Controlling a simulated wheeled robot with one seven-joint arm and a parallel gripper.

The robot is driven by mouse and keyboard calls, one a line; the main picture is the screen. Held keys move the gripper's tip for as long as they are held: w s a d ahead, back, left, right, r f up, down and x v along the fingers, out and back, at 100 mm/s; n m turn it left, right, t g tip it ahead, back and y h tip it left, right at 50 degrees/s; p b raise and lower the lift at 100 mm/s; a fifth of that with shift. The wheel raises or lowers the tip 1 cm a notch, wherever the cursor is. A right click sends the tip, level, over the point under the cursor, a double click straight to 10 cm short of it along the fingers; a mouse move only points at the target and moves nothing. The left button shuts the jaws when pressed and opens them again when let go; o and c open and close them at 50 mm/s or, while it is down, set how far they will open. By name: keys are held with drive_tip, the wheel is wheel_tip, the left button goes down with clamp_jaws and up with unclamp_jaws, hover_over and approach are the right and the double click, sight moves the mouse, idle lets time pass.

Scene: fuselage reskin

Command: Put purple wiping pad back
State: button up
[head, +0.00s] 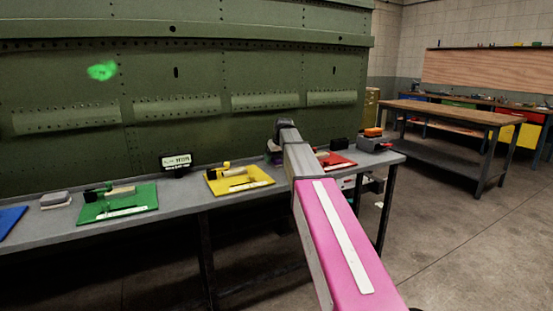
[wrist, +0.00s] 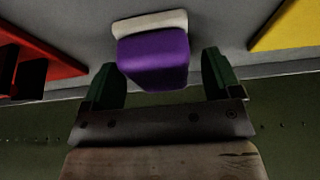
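The purple wiping pad (wrist: 153,60) shows in the wrist view, with a white layer (wrist: 150,22) along its far side, against the grey bench top (wrist: 220,30). My gripper (wrist: 160,77) has two dark green fingers spread apart, one on each side of the pad's near end. A gap shows at the right finger; the left finger is close to the pad, and I cannot tell whether it touches. In the head view my arm reaches over the bench and hides most of the gripper; a small dark purple patch (head: 273,147) shows beside its end.
The bench holds blue (head: 10,220), green (head: 145,203), yellow (head: 262,177) and red (head: 345,163) mats with tools. A grey pad (head: 55,198) and a black display (head: 176,163) are also there. The green riveted panel (head: 150,90) rises close behind, bearing a bright green spot (head: 102,70).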

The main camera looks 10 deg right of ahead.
drive_tip(key=v, duration=1.2)
drive_tip(key=shift+r, duration=0.2)
